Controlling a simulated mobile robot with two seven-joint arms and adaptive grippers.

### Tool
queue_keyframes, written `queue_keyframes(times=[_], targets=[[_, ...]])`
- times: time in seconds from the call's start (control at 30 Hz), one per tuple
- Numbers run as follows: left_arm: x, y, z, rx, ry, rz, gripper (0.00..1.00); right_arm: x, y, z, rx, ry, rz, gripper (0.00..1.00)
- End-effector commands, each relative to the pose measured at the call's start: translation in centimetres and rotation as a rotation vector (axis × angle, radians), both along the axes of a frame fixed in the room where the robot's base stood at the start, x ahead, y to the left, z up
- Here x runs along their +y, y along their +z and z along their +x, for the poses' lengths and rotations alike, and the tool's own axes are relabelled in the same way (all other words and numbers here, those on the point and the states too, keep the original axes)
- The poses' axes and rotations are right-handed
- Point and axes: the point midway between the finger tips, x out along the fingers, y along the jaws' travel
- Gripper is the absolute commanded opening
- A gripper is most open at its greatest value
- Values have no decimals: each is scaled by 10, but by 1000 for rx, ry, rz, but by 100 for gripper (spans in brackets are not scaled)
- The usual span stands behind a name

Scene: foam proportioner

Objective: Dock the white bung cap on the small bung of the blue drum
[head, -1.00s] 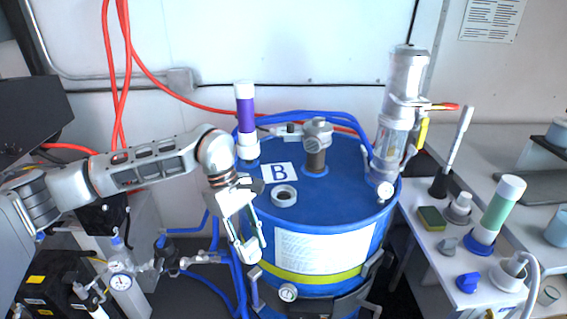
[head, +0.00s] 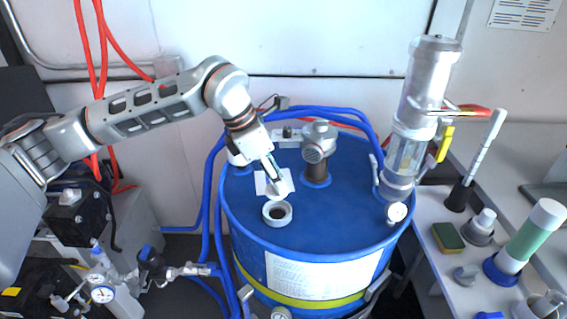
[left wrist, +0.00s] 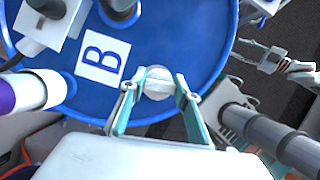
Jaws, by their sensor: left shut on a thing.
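The blue drum (head: 340,225) stands in the middle of the head view. The small bung (head: 277,213) is a white ring with a dark opening on its top, in front of the B label. My left gripper (head: 277,184) is shut on the white bung cap (left wrist: 158,83). The cap sits between the fingertips in the left wrist view and lies over the drum top, hiding what is under it. In the head view the cap and fingertips show just behind the ring and seem to be above it. A grey and teal jaw-like part at the right of the left wrist view may be my right gripper (left wrist: 265,55).
A grey fitting (head: 317,150) and a tall clear cylinder (head: 410,120) rise from the drum top. A purple and white tube (left wrist: 30,90) stands close to my left gripper. A side table at right holds a sponge (head: 447,237) and a green tube (head: 530,235).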

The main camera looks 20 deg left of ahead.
Motion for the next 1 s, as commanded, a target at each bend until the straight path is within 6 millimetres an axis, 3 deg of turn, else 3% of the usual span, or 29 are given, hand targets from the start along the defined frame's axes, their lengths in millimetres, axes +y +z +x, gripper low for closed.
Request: queue_keyframes(times=[0.33, 0.7, 1.0], targets=[[0, -14, 0, 2, -1, 0, 10, 6, -19, -23, 43, 4, 7, 40], [0, -50, 0, 1, -1, 1, 10, 16, -11, -6, -14, 26, 20, 40], [0, -59, 0, 0, -1, 0, 10, 24, -8, -4, -26, 40, 31, 40]])
